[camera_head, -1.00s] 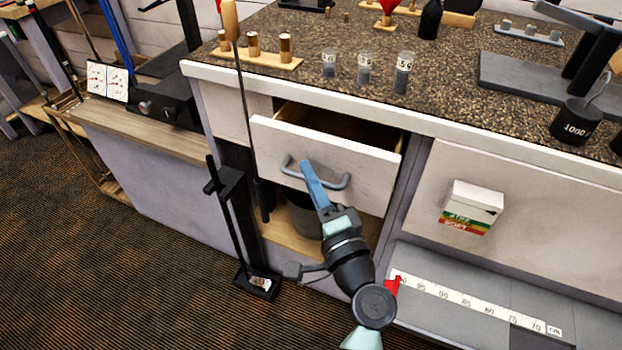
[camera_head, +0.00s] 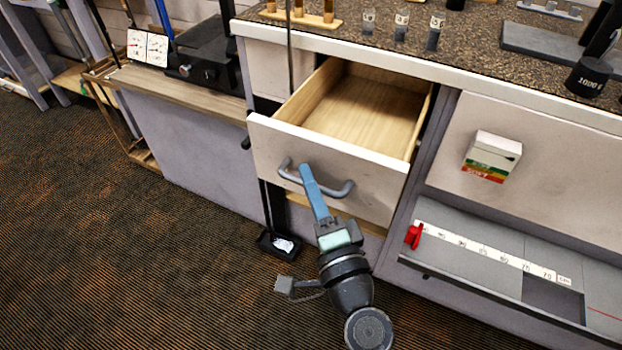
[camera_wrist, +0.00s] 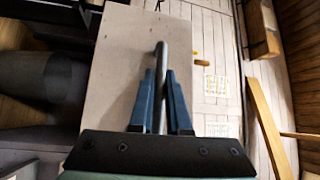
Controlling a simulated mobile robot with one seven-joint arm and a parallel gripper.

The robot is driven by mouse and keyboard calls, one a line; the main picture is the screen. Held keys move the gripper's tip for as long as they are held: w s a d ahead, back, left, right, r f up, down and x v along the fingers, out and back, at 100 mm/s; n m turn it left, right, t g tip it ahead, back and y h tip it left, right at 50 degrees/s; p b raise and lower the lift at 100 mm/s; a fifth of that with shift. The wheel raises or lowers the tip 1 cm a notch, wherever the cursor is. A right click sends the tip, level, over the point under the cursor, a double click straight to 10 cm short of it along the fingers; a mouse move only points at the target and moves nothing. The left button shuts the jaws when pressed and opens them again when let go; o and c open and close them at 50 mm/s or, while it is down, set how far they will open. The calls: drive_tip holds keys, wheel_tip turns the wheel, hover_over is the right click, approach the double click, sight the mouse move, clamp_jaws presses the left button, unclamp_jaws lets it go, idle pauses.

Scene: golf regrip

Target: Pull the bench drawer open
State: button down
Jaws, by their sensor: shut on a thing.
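The bench drawer (camera_head: 330,172) has a pale front and a light wooden inside, and it stands well open below the speckled benchtop. The part of its inside that shows is empty. Its grey bar handle (camera_head: 342,189) is on the front. My gripper (camera_head: 306,170) is shut on the handle, with its blue fingers at the middle of the bar. In the wrist view the two blue fingers (camera_wrist: 161,85) stand on either side of the handle bar (camera_wrist: 160,62), against the pale drawer front (camera_wrist: 118,75).
The benchtop (camera_head: 480,45) carries small labelled cups (camera_head: 401,28) and a black 1000 weight (camera_head: 590,76). A small box (camera_head: 491,157) is on the panel to the right. A ruler (camera_head: 485,250) with a red marker lies lower right.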

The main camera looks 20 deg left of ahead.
drive_tip(key=c, duration=0.9)
unclamp_jaws()
drive_tip(key=shift+d, duration=0.1)
drive_tip(key=v, duration=1.2)
drive_tip(key=shift+s+d+f, duration=0.15)
drive_tip(key=shift+s+d, duration=0.1)
drive_tip(key=shift+s, duration=0.1)
